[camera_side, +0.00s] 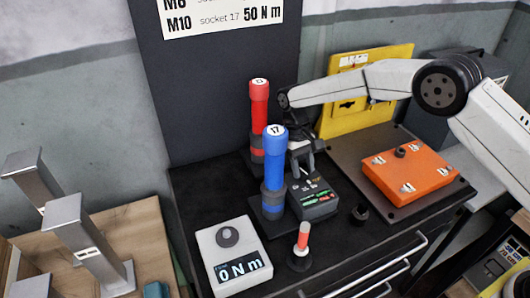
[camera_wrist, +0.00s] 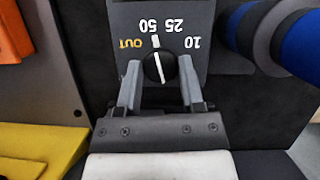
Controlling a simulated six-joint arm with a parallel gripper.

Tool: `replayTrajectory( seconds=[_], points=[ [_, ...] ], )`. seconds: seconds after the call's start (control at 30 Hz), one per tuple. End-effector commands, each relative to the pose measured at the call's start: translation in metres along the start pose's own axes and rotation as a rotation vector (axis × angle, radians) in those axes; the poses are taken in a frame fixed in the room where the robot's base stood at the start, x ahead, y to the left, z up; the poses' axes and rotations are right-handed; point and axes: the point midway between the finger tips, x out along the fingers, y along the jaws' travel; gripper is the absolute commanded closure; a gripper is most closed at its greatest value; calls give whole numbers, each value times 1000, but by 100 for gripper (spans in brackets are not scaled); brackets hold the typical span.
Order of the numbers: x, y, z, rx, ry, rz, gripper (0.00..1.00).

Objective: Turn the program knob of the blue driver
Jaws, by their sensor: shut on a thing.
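The blue driver (camera_side: 274,155), its cap marked 17, stands upright on a dark stand in the side view; blue parts (camera_wrist: 300,40) show at the wrist view's right edge. A dark program box (camera_side: 315,207) with a small lit panel sits right beside it. In the wrist view its face (camera_wrist: 185,12) reads OUT, 50, 25 and 10, upside down. My gripper (camera_wrist: 158,72) is shut on the round black program knob (camera_wrist: 158,66), one finger on each side. The knob's white line lies close to the white mark at 50. The knob is hidden in the side view.
A red driver (camera_side: 259,110) stands behind the blue one. A torque tester (camera_side: 228,250) reading 0 N m lies in front left. An orange box (camera_side: 410,170) sits on a plate at right.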

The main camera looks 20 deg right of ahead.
Motion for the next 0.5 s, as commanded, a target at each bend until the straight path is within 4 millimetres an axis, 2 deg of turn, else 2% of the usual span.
replayTrajectory(
  seconds=[0.2, 0.5],
  points=[
    [-1, 0, 0, -86, 2, 36, 100],
    [-1, 0, 0, -113, 3, 47, 100]
  ],
)
